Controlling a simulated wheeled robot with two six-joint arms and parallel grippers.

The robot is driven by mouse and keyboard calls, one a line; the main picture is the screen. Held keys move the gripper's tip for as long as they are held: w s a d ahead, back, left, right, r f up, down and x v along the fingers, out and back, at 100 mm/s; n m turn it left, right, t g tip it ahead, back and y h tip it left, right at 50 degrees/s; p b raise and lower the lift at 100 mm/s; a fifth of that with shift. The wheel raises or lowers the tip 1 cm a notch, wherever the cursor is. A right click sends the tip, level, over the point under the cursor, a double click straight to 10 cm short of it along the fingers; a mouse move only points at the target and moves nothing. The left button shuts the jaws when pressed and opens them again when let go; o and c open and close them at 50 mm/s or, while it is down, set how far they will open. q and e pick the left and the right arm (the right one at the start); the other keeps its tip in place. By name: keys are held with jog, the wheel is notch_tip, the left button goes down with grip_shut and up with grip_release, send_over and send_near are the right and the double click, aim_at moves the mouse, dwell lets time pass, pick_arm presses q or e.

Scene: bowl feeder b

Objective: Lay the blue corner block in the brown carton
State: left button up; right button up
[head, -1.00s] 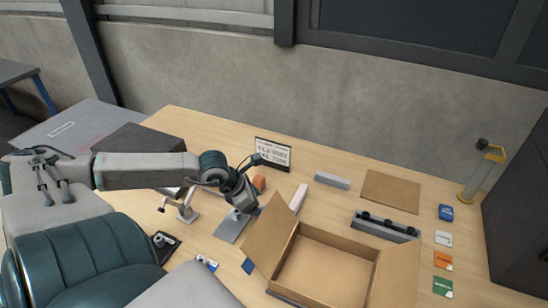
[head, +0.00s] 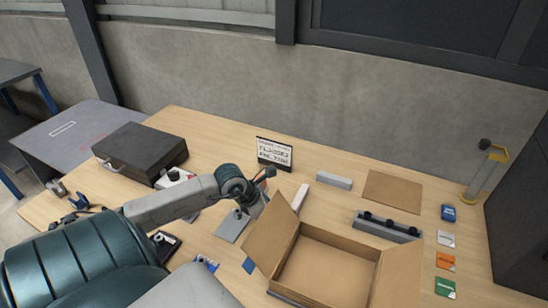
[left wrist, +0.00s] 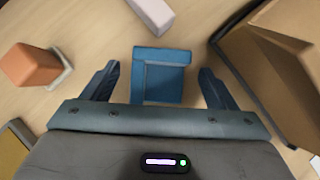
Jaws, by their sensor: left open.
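The blue corner block (left wrist: 161,78) shows in the left wrist view, lying on the table between the two fingers of my left gripper (left wrist: 159,82). The fingers are open, with a gap on each side of the block. In the head view my left gripper (head: 260,206) is low behind the left flap of the brown carton, and the block is hidden there. The brown carton (head: 328,242) stands open at the front middle, flaps spread. Its side also shows at right in the left wrist view (left wrist: 270,75). My right gripper is not in view.
An orange block (left wrist: 30,66) lies left of the gripper, and a pale bar (left wrist: 152,14) lies beyond the block. A sign (head: 274,153), a grey bar (head: 333,180) and a knobbed grey fixture (head: 387,227) stand behind the carton. A dark case (head: 140,149) is at left.

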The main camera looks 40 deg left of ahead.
pick_arm(q)
jog(key=shift+w+d+f, duration=0.15)
jog(key=shift+w+f, duration=0.1)
jog(key=shift+f, duration=0.2)
jog(key=c, duration=1.1)
jog(key=shift+r, duration=0.15)
